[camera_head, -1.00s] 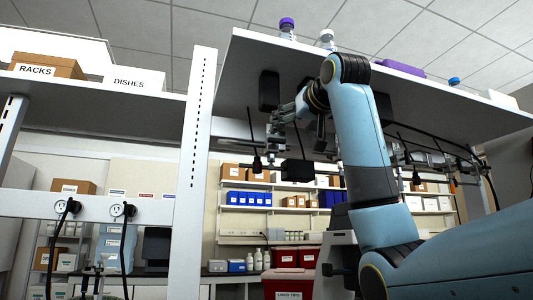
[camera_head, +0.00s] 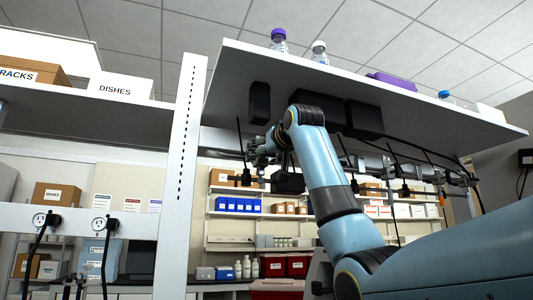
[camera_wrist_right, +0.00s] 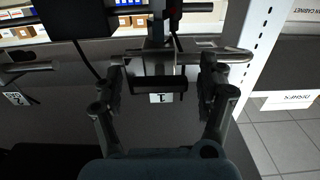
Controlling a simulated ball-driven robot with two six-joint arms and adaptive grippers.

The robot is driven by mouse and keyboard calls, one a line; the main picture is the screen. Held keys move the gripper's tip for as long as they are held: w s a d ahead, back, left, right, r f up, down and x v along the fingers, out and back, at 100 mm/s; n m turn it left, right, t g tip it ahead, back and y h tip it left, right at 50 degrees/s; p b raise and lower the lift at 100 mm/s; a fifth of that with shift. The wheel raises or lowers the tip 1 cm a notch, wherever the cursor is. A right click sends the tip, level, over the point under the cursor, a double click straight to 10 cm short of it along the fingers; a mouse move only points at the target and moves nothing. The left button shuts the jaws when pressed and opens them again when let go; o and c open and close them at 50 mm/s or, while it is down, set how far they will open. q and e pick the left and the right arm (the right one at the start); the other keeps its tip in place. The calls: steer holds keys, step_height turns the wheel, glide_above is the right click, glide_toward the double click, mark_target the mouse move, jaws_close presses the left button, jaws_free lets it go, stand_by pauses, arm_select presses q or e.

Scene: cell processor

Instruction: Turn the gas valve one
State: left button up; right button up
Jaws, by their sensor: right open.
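Gas valve one (camera_wrist_right: 158,84) shows in the right wrist view as a dark bar-shaped handle on a metal fitting, above a small white label (camera_wrist_right: 161,98) that reads 1 upside down. My right gripper (camera_wrist_right: 160,86) is open, with one finger on each side of the handle; I cannot tell whether either finger touches it. In the head view, the right gripper (camera_head: 259,149) is under the overhanging shelf, and the valve there is hard to make out behind it. My left gripper is in neither view.
A second valve with a label reading 2 (camera_wrist_right: 16,98) is at the left of the wrist view. The overhead shelf (camera_head: 400,95) has black boxes (camera_head: 259,102) under it. A white slotted post (camera_head: 182,150) stands left of the gripper. Black cables hang nearby.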

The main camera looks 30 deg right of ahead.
steer(key=shift+c, duration=0.3)
steer(key=c, duration=1.1)
steer(key=shift+r, duration=0.1)
steer(key=n+p, duration=0.4)
steer(key=shift+r, duration=0.15)
steer(key=n+p, duration=0.3)
steer(key=shift+n+p, duration=0.3)
steer(key=shift+p, duration=0.1)
steer(key=shift+f+n+p, duration=0.2)
steer(key=shift+n+p, duration=0.3)
steer(key=shift+n, duration=0.1)
